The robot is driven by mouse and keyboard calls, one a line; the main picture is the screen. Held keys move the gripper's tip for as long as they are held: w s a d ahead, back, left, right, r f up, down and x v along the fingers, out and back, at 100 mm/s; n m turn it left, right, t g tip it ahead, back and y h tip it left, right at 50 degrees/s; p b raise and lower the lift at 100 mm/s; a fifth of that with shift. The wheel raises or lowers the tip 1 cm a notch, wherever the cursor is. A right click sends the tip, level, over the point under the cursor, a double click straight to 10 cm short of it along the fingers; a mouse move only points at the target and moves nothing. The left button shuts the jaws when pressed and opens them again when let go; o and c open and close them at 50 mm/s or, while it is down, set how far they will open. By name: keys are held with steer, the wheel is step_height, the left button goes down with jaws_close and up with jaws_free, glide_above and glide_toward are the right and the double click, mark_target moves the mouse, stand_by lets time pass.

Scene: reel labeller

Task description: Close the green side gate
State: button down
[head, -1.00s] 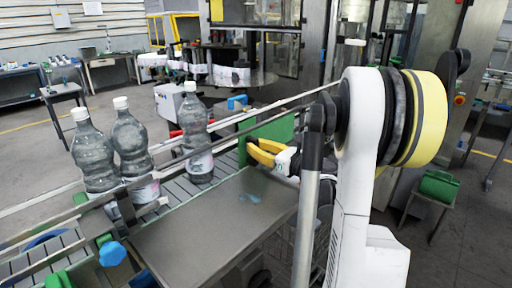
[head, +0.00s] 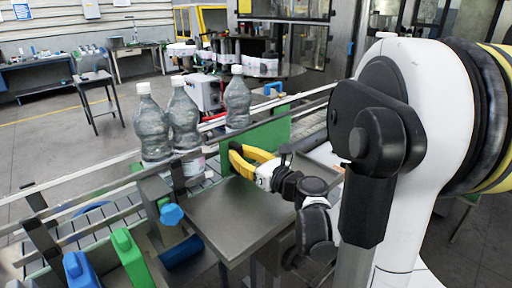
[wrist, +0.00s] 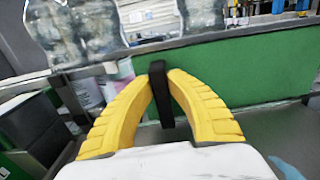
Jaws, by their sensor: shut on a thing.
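The green side gate (head: 268,136) is a flat upright panel along the conveyor's near side, behind the grey metal plate. It fills the middle and right of the wrist view (wrist: 262,75). My gripper (head: 238,155) has yellow fingers, which reach the near face of the gate. In the wrist view the fingertips (wrist: 160,75) are closed on a dark upright bar (wrist: 161,100) in front of the green panel, which looks like the gate's handle. How the bar joins the gate is hidden by the fingers.
Several clear bottles with white caps (head: 152,128) stand upright on the conveyor just beyond the gate. A blue knob (head: 171,214) is on the rail at left. The grey plate (head: 225,215) below my gripper is bare. Green and blue parts (head: 131,258) are at lower left.

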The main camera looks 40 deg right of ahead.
mark_target(223, 152)
steer(key=shift+s+a, duration=0.1)
steer(key=shift+a, duration=1.2)
steer(key=c, duration=1.8)
jaws_free()
steer(key=o, duration=0.5)
steer(key=shift+a, duration=0.25)
steer(key=shift+d, duration=0.15)
steer(key=shift+s, duration=0.1)
